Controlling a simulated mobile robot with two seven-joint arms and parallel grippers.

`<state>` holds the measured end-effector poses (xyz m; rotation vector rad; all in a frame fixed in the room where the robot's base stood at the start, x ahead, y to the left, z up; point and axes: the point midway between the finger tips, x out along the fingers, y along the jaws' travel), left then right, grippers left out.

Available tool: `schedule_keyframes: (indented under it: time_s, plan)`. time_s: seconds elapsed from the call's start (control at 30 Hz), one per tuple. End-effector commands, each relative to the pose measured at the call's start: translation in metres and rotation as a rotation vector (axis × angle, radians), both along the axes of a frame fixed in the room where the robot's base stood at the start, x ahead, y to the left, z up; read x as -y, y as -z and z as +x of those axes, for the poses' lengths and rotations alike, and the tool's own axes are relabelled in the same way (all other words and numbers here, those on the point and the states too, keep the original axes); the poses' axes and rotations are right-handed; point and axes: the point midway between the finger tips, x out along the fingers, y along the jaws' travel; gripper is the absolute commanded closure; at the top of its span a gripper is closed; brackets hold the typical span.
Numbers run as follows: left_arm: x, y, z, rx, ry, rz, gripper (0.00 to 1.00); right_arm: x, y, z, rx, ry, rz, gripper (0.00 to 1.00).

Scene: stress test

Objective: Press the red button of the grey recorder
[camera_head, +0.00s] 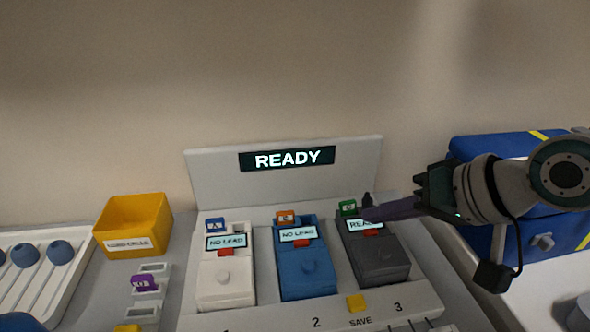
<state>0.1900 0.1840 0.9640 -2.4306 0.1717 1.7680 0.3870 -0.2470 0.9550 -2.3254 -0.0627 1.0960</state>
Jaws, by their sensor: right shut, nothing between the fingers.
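The dark grey recorder (380,263) stands at the right of a row of three, above the number 3 on the pale station. Its small red button (372,233) shows just below its screen (366,225), which my gripper partly covers; the letters "REA" can be read. A green tag (348,208) is at its top. My right gripper (368,212) comes in from the right, shut and empty, its fingertips over the screen's upper part, just above the red button in the picture. I cannot tell whether the tips touch the recorder. My left gripper is not in view.
A white recorder (228,285) and a blue recorder (306,275) both read "NO LEAD". A panel (288,158) behind reads "READY". A yellow bin (133,225) stands left; a blue case (490,148) is behind my right arm.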

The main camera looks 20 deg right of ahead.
Motion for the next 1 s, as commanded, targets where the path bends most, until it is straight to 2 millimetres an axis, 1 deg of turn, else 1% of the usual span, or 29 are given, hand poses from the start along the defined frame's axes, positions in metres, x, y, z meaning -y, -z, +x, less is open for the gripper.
schedule_keyframes:
  time_s: [0.17,0.43,1.0]
  plan:
    - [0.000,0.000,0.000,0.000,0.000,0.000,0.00,0.000,0.000,0.000,0.000,0.000,0.000,1.00]
    - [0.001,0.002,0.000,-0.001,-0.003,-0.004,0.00,0.000,0.008,0.000,0.000,0.000,0.000,1.00]
    - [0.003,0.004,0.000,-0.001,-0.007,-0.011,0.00,0.000,0.011,0.000,0.000,0.000,0.000,1.00]
